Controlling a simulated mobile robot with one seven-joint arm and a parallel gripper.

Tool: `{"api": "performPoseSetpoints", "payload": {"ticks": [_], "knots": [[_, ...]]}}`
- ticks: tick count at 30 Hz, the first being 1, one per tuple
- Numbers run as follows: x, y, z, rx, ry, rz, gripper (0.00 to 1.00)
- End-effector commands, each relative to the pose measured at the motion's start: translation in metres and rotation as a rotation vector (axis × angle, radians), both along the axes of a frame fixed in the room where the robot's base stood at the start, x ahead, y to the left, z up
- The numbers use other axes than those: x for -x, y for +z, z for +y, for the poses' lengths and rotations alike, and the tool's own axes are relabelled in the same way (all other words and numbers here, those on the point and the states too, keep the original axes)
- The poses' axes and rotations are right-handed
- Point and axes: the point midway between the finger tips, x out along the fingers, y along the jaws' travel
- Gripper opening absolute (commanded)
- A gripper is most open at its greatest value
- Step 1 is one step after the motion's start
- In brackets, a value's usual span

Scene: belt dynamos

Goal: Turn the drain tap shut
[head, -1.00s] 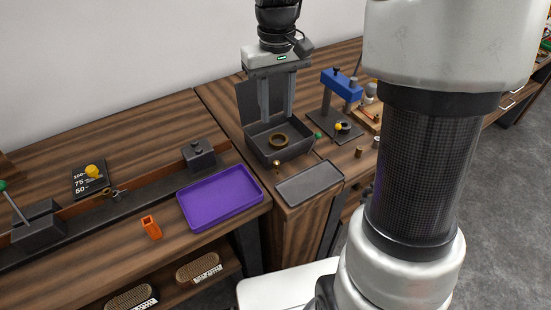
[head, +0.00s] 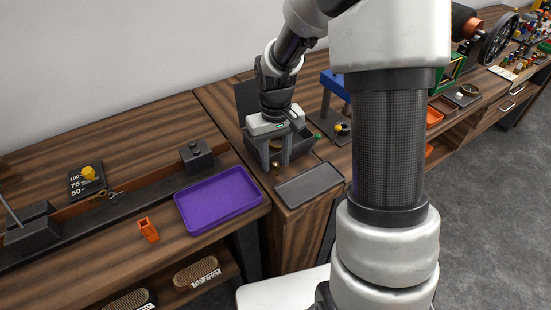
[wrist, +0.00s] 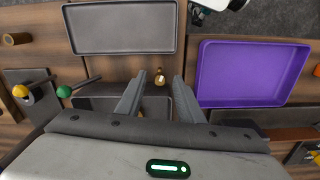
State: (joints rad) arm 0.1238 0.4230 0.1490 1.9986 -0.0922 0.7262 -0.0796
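A small brass tap (head: 277,165) sits on the front of a dark grey open-topped tank (head: 307,156). In the wrist view the tap (wrist: 160,78) shows in the gap between my fingertips, with the tank's edge (wrist: 100,103) behind it. My gripper (head: 276,162) points down at the front of the tank. Its two fingers (wrist: 157,80) are apart, and I see no contact with the tap. Whether the fingertips are level with the tap or above it, I cannot tell. My gripper hides much of the tank's inside.
A flat grey tray (head: 309,184) lies in front of the tank. A purple tray (head: 218,200) lies to its left. A green knob (wrist: 64,91) and a yellow knob (wrist: 20,91) are beside the tank. A blue-topped press (head: 333,84) stands to the right.

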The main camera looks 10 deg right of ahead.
Motion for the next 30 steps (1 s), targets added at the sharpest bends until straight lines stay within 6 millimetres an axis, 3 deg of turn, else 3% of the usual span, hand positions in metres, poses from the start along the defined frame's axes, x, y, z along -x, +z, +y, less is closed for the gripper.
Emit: {"api": "performPoseSetpoints", "payload": {"ticks": [7,14,19,30], "knots": [[-0.0001,-0.0009,0.0,0.0,0.0,0.0,0.34],[-0.0001,-0.0007,0.0,0.0,0.0,0.0,0.0],[-0.0001,0.0003,-0.0002,0.0,0.037,0.0,0.0],[-0.0001,0.0002,-0.0002,0.0,0.387,0.0,0.0]]}}
